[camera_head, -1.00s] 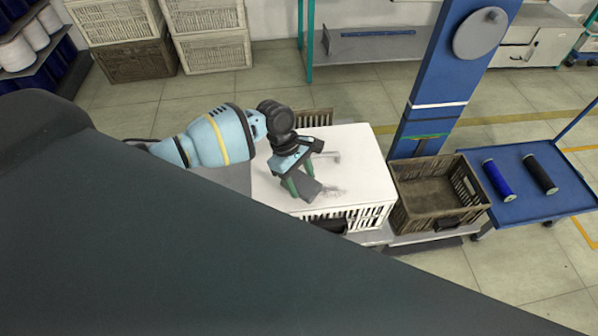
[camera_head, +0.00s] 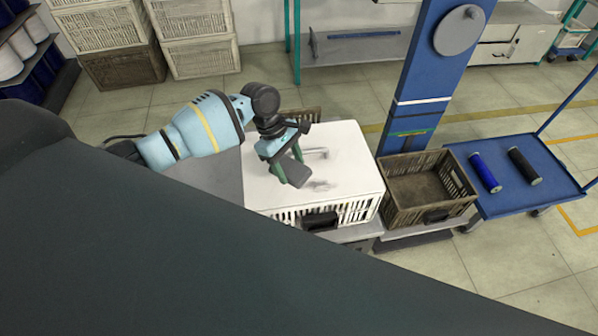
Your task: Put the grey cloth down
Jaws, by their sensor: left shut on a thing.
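My left gripper (camera_head: 287,165) reaches in from the left over the white crate's lid (camera_head: 345,170). Its green fingers are shut on a small dark grey cloth (camera_head: 297,174). The cloth hangs at the fingertips, close above the lid; I cannot tell whether it touches. A faint grey smudge (camera_head: 320,185) shows on the lid just right of the cloth. My right gripper is not in view.
A brown open crate (camera_head: 412,190) stands right of the white one, below a blue post (camera_head: 430,70). A blue cart (camera_head: 530,200) holds a blue spool (camera_head: 485,173) and a black spool (camera_head: 524,166). My own dark body hides the lower left.

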